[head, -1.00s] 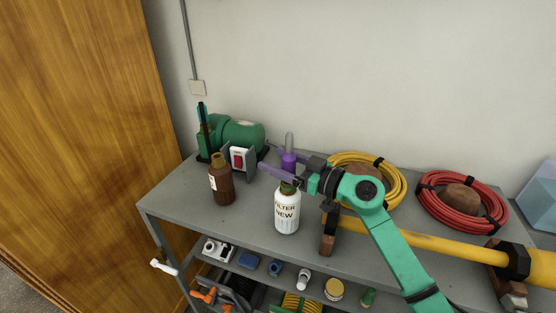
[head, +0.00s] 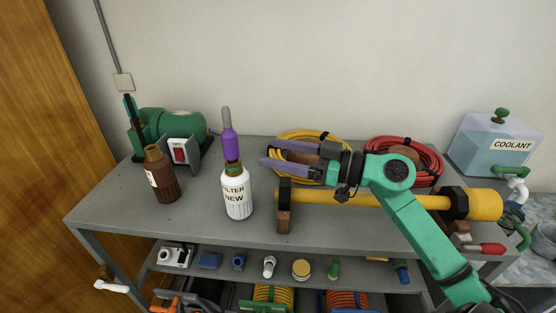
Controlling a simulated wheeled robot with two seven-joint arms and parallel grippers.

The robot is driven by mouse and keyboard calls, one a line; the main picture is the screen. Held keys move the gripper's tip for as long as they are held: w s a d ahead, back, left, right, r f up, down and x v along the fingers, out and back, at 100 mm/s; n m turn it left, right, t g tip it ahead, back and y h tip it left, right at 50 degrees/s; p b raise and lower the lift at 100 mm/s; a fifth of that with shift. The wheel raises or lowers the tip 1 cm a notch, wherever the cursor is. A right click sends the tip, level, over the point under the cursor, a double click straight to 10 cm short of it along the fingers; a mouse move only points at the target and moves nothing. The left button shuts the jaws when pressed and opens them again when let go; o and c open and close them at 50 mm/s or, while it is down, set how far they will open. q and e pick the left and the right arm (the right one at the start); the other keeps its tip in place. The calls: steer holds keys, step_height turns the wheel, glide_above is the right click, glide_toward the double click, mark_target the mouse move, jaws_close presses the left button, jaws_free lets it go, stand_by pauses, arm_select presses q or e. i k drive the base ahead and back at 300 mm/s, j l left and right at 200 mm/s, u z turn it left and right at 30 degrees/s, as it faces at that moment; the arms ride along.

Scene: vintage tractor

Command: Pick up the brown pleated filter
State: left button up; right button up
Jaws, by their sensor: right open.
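A brown ribbed-looking cylinder (head: 166,183) with a tan top and a white label stands upright at the left of the bench; it fits the brown pleated filter, though pleats are too small to make out. A white canister (head: 237,197) marked "FILTER NEW" stands to its right. A purple piece with a grey tip (head: 230,142) shows directly above the canister; I cannot tell whether it is on it or behind it. My right gripper (head: 268,152) is open and empty, its purple fingers pointing left, right of the canister and well apart from the brown cylinder. My left gripper is out of view.
A green grinder (head: 172,128) with a red switch box (head: 181,153) is behind the brown cylinder. A yellow bar (head: 350,199) lies across the bench (head: 120,205) at right. Yellow and red coils and a coolant tank (head: 495,148) stand behind. The bench's front left is clear.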

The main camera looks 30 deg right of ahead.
mark_target(159, 169)
steer(key=k+j, duration=0.3)
steer(key=k, duration=0.15)
steer(key=k+j, duration=0.35)
steer(key=k, duration=0.1)
